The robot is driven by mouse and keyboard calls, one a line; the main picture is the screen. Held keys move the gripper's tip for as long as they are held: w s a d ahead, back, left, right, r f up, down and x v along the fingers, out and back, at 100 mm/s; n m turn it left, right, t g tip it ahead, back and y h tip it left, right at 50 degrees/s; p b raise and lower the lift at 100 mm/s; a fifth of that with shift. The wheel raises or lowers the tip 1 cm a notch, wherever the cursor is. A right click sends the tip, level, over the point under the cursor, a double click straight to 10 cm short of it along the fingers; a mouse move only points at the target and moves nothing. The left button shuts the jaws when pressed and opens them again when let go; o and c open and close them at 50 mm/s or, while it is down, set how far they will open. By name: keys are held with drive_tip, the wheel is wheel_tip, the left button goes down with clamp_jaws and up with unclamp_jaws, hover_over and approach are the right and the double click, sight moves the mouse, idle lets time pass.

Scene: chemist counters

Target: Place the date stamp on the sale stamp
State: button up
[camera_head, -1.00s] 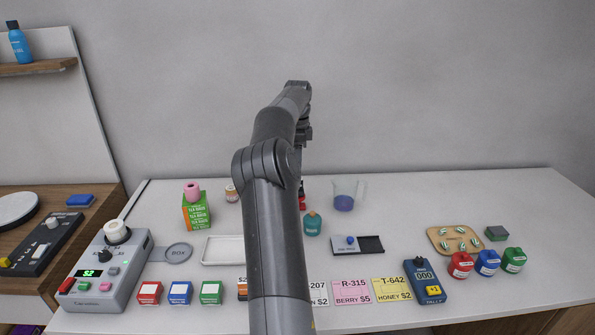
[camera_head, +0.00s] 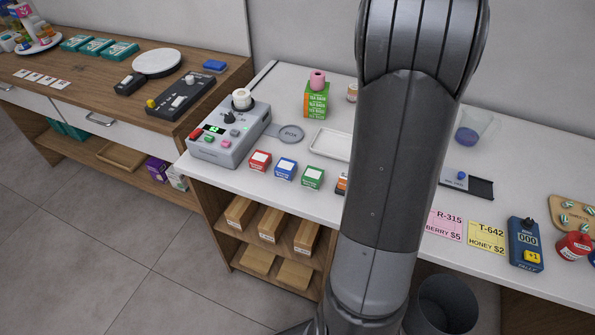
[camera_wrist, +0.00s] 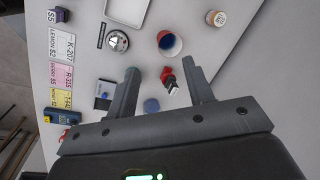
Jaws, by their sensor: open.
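My gripper (camera_wrist: 160,66) is open in the wrist view, its two fingers wide apart above the white counter, with nothing held. A small red and black piece with a white patch (camera_wrist: 171,83) shows between the fingers; I cannot tell whether it touches anything. In the head view a red stamp-like piece with a white label (camera_head: 574,245) stands at the right edge. No label readable as date or sale shows, so I cannot tell which pieces are the date stamp and the sale stamp. My arm crosses the head view and hides the middle of the counter; my gripper is outside that view.
Red (camera_head: 260,161), blue (camera_head: 285,169) and green (camera_head: 312,178) boxes stand along the front edge by the card terminal (camera_head: 222,140). The tally counter (camera_head: 524,243) stands right.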

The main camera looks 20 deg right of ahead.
drive_tip(key=s+a+r+n+t, duration=0.1)
drive_tip(key=s+a+n, duration=0.4)
drive_tip(key=a, duration=0.6)
drive_tip(key=s+a+n+t, duration=0.1)
drive_tip(key=s+a+n, duration=0.3)
drive_tip(key=a, duration=0.6)
drive_tip(key=s+a+f+n, duration=0.4)
drive_tip(key=s+a+n, duration=0.1)
drive_tip(key=s+a, duration=0.1)
drive_tip(key=s+a+f+n+t, duration=0.1)
drive_tip(key=s+a+f+n, duration=0.3)
drive_tip(key=s+a, duration=0.3)
drive_tip(key=shift+s+a+f+n, duration=0.15)
drive_tip(key=shift+s+a+n, duration=0.15)
drive_tip(key=shift+s+n, duration=0.4)
